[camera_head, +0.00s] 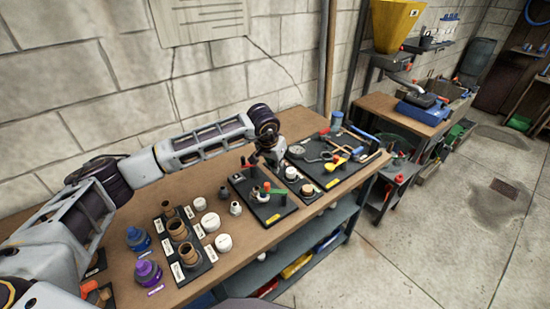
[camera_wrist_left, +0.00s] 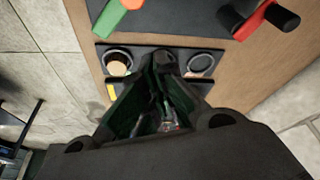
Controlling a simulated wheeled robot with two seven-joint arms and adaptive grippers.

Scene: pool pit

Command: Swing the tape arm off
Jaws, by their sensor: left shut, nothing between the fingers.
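A black board (camera_head: 262,207) lies on the wooden bench. My left gripper (camera_head: 274,157) is shut and empty, above and behind the board, apart from the green arm. My right gripper is not in view.
A small black tray (camera_wrist_left: 158,57) with two round pieces lies beside the board. A tool board (camera_head: 333,160) with pliers and wrenches is to the right. Brown and white fittings (camera_head: 178,230) and blue and purple bottles (camera_head: 148,271) stand on the left.

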